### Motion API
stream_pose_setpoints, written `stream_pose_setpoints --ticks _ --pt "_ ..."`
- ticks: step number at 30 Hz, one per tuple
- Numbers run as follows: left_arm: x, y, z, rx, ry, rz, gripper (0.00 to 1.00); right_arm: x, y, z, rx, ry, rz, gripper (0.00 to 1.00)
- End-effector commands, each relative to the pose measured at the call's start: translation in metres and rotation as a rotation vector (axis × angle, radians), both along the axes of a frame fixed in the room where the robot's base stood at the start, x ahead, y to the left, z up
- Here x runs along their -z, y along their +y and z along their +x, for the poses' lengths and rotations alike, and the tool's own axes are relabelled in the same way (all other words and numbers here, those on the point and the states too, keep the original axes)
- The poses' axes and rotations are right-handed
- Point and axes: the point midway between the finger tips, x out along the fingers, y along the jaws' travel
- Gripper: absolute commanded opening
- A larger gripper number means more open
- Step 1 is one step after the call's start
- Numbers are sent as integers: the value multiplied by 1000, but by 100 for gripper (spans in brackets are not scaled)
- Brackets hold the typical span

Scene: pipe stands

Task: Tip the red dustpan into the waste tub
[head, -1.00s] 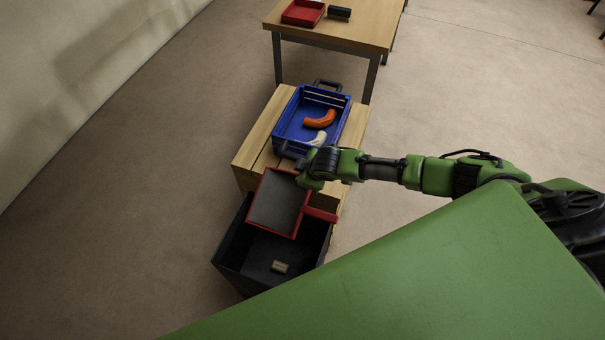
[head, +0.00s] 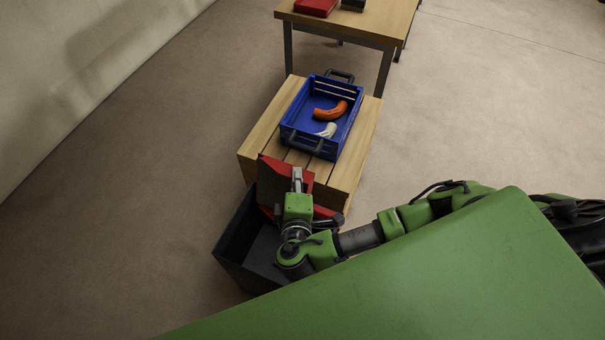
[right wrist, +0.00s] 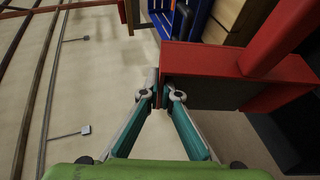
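The red dustpan (head: 271,182) is tipped up steeply over the back part of the black waste tub (head: 233,238). My right gripper (head: 297,180) is shut on the dustpan's edge; in the right wrist view its fingers (right wrist: 160,92) meet at the red wall of the dustpan (right wrist: 225,62), with the red handle (right wrist: 283,35) beyond. The dustpan's inner face is mostly turned out of sight in the head view. My right arm hides much of the tub's inside, so its contents cannot be seen now. My left gripper is not in view.
A slatted wooden stand (head: 262,135) behind the tub bears a blue crate (head: 292,133) with an orange curved pipe (head: 331,112) and a whitish piece (head: 327,130). A table (head: 372,28) at the back holds a red tray (head: 315,6). The floor at left is clear.

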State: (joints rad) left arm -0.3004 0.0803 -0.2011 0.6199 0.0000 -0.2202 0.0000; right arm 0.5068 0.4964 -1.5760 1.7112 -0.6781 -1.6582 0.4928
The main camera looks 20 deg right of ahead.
Motion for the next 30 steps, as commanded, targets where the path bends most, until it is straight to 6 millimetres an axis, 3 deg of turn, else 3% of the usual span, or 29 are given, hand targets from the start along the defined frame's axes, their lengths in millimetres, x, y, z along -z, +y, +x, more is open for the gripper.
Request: stream_pose_setpoints --ticks 1,30 --pt "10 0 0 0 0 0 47 9 7 -8 2 -24 -29 0" --pt "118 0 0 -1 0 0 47 24 94 -94 5 -593 -609 0"
